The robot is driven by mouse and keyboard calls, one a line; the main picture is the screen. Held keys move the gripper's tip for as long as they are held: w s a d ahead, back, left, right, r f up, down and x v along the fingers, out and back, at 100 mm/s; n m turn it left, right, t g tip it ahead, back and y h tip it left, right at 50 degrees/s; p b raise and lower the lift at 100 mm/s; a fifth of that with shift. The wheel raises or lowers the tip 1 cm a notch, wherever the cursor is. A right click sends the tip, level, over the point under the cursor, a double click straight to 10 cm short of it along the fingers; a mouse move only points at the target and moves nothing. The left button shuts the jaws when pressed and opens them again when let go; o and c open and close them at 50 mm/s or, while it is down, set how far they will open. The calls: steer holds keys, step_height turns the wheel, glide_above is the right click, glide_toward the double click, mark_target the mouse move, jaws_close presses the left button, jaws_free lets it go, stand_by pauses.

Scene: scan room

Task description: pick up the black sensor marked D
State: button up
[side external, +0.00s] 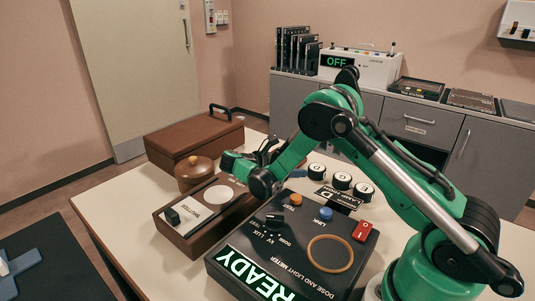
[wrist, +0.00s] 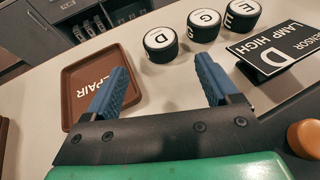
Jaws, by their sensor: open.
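The black sensor marked D (wrist: 160,44) is a short round puck with a white top, the leftmost of three in the wrist view. In the side external view, the sensor at the left end of the row (side external: 317,171) appears to be the same one. My gripper (wrist: 160,78) is open and empty, its blue fingers wide apart. Sensor D lies beyond the fingertips, between their directions, and is not touched. In the side external view, my gripper is partly hidden behind my arm, with a blue finger (side external: 298,173) showing left of the sensors.
Sensors marked G (wrist: 204,25) and E (wrist: 242,13) stand close to D. A black sign reading SENSOR D LAMP HIGH (wrist: 281,48) is right of them. A brown REPAIR tray (wrist: 77,82) lies left. The dose and light meter (side external: 290,250) and wooden box (side external: 205,218) stand nearer the camera.

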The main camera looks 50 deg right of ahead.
mark_target(316, 167)
steer(key=x, duration=0.9)
jaws_close()
steer(key=shift+r, duration=0.1)
